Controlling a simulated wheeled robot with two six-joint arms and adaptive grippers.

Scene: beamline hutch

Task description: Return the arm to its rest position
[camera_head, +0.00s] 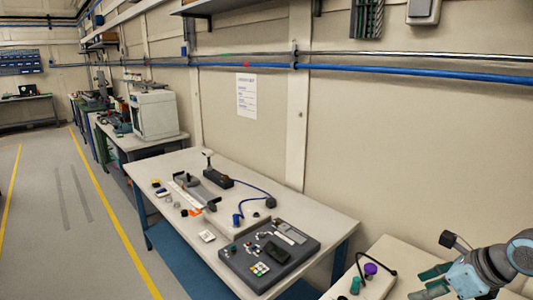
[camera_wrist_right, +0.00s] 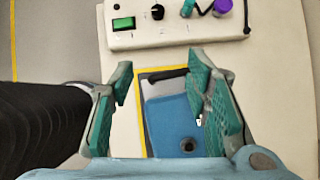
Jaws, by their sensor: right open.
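My right gripper (camera_head: 430,283) is at the lower right of the head view, over the near right table. In the right wrist view its two teal-padded fingers (camera_wrist_right: 160,75) stand wide apart, with nothing held between them. Beyond and between the fingers, a yellow-bordered patch with a blue part (camera_wrist_right: 180,120) shows on the pale tabletop; I cannot tell whether the gripper is above it or touching it. My left gripper is in neither view.
A white control box (camera_wrist_right: 150,38) with a green display, black knob and purple cap lies ahead of the fingers. In the head view, a long table (camera_head: 335,222) holds a dark grey panel (camera_head: 292,238) and several small parts. Open floor (camera_head: 50,235) lies at left.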

